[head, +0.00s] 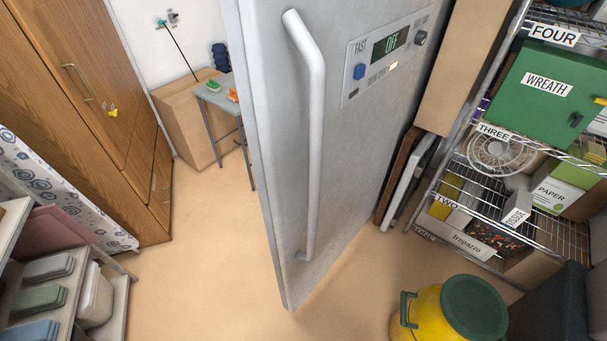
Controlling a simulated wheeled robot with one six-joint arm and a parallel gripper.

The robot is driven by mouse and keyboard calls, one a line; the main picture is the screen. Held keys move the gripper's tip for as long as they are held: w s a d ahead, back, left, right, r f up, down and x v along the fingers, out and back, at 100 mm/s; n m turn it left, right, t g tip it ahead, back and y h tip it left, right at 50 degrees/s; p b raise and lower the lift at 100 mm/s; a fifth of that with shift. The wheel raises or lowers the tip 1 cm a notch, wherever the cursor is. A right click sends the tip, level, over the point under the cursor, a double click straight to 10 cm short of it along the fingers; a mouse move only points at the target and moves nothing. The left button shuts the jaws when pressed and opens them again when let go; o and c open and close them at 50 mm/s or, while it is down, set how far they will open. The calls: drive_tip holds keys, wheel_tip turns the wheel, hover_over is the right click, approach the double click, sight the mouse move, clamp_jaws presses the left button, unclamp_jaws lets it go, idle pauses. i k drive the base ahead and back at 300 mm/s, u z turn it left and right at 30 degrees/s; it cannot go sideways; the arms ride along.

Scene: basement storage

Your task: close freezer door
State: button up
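The freezer door (285,200) is a tall pale grey panel that fills the middle of the head view. Its outer face is toward me, at an angle, with its narrow edge on the left. A long white bar handle (315,140) runs down the left part of this face. A control panel (388,55) on the upper right of the door reads "OFF". The freezer's inside is hidden, and I cannot tell how far the door stands from its frame. My gripper is not in view.
A wire shelf rack (465,215) with boxes stands at right. A yellow bin with a green lid (474,306) sits at lower right. A wooden wardrobe (90,100) and a shelf with folded cloths (70,285) stand at left. Floor (205,270) left of the door is clear.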

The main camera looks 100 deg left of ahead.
sight(321, 140)
drive_tip(key=u, duration=2.9)
drive_tip(key=k, duration=1.05)
drive_tip(key=u, duration=0.8)
drive_tip(key=i, duration=1.55)
drive_tip(key=z, duration=0.75)
